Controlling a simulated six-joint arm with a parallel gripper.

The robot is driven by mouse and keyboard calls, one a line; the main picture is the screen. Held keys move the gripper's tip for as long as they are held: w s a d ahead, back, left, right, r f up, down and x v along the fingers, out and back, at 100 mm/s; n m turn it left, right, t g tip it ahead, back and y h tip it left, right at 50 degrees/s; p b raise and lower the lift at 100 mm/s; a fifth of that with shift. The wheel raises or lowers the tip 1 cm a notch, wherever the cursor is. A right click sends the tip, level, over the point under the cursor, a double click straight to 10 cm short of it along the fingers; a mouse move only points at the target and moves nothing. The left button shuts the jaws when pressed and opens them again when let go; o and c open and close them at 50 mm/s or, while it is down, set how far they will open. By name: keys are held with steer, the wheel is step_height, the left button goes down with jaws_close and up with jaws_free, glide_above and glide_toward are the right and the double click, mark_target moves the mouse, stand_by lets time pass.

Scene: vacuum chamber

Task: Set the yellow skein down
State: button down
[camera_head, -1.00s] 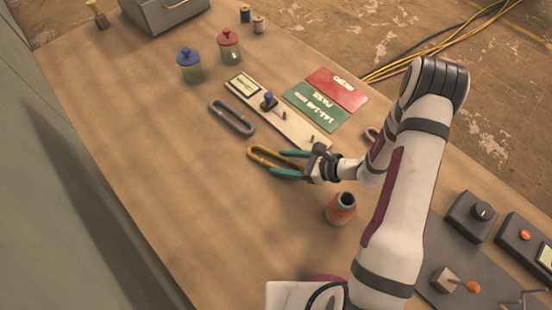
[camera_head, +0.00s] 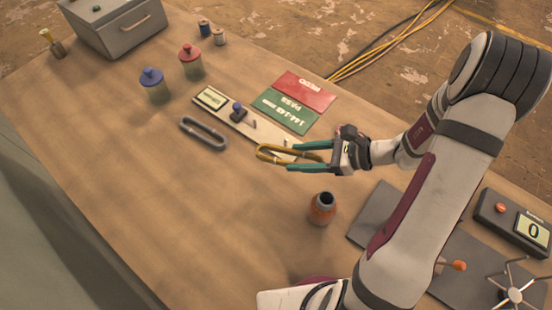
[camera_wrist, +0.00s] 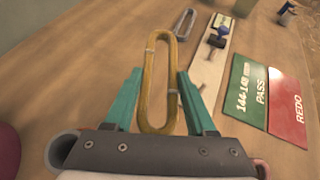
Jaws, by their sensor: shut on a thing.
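The yellow skein (camera_head: 264,156) is a long loop held between the teal fingers of my gripper (camera_head: 290,156). In the wrist view the skein (camera_wrist: 148,95) runs lengthwise between the two fingers (camera_wrist: 159,76), its far end sticking out past the tips. My gripper is shut on it. In the head view the skein overlaps the near end of the pale measuring board (camera_head: 235,120). It seems raised, but its height above the table is hard to tell.
A grey skein (camera_head: 203,134) lies left of the board. Green PASS (camera_head: 285,110) and red REDO (camera_head: 306,91) mats lie beyond it. An orange jar (camera_head: 322,209) stands nearer me. The left table area is bare.

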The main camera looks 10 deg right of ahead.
steer(key=shift+w+d+r, duration=0.15)
steer(key=shift+d+r, duration=0.15)
steer(key=shift+d, duration=0.25)
steer(key=shift+w+d+r, duration=0.15)
steer(key=shift+d+r, duration=0.15)
steer(key=shift+d, duration=0.2)
steer(key=w+d+m+t+h, duration=0.2)
steer(key=w+d+m+t, duration=0.15)
steer(key=w, duration=0.35)
steer(key=shift+m, duration=0.45)
steer(key=x, duration=0.3)
steer(key=s+a+x, duration=0.1)
steer(key=x, duration=0.3)
steer(key=s+x, duration=0.1)
steer(key=x, duration=0.3)
steer(key=shift+w+a+f, duration=0.1)
steer(key=shift+w+a, duration=0.05)
steer(key=shift+a, duration=0.35)
step_height(320, 180, down, 4)
steer(key=shift+w+a+f, duration=0.1)
steer(key=shift+a, duration=0.05)
steer(key=shift+f, duration=0.15)
steer(key=shift+c, duration=1.1)
jaws_free()
